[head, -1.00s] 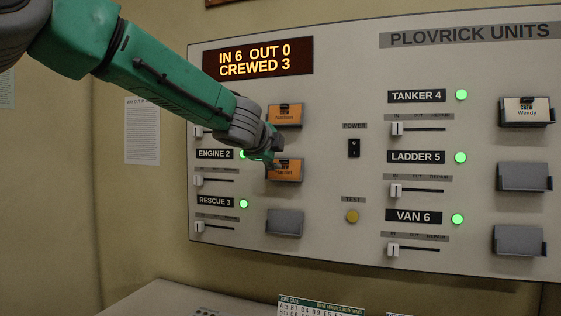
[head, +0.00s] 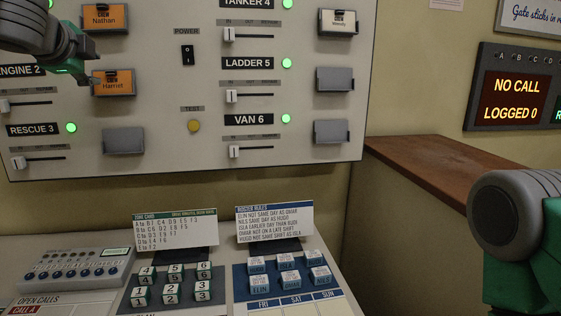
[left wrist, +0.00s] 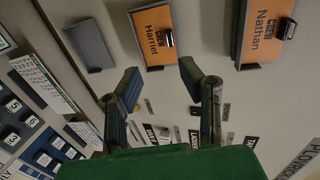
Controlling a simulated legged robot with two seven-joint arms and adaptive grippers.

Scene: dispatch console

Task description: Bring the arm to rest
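My left gripper (head: 82,72) is at the upper left of the head view, in front of the wall panel (head: 258,120) and just left of the Harriet card (head: 113,83). In the left wrist view its two fingers (left wrist: 158,68) stand apart with nothing between them. The orange Harriet card (left wrist: 154,35) shows beyond the fingertips, in its holder. The orange Nathan card (left wrist: 265,30) is in the holder to its right there. I cannot tell whether a finger touches the panel. My right arm (head: 520,235) shows at the right edge; its gripper is out of frame.
The sloping desk (head: 200,280) below the panel holds numbered blocks (head: 172,290), name blocks (head: 288,270), a zone card (head: 175,229) and a roster card (head: 274,220). A brown ledge (head: 430,165) stands at right below the NO CALL display (head: 517,98). Panel sliders and holders protrude.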

